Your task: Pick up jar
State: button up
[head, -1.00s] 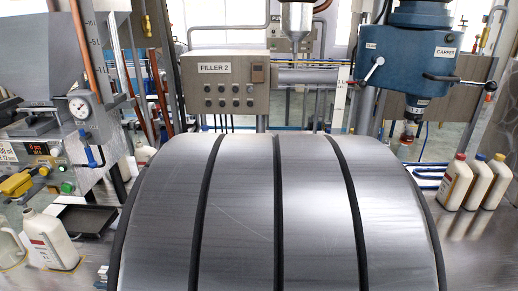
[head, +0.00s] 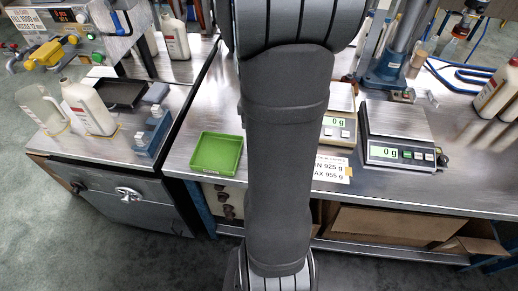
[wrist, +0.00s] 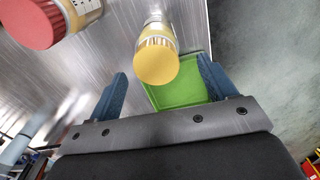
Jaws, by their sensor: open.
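In the wrist view, a jar with a ribbed yellow lid (wrist: 157,60) is ahead of my gripper (wrist: 162,70), its lid facing the camera and in line with the gap between the fingers. My gripper is open, with one blue finger on each side and nothing visibly held. Another jar with a red lid (wrist: 40,22) is at the upper left, partly cut off by the frame. In the head view, my arm covers the middle, and neither these jars nor my gripper can be made out.
A green tray (head: 217,153) lies on the metal bench, and its green also shows in the wrist view (wrist: 180,94). Two scales (head: 395,135) reading 0 g stand right of my arm. A white bottle (head: 88,108) and a clear jug (head: 42,108) stand on the left bench.

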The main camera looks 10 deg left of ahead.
jog(key=shift+d+f, duration=0.25)
jog(key=shift+f, duration=1.5)
jog(key=shift+d+f, duration=0.2)
jog(key=shift+f, duration=1.55)
jog(key=shift+w, duration=0.1)
jog(key=c, duration=1.1)
jog(key=shift+c, duration=0.2)
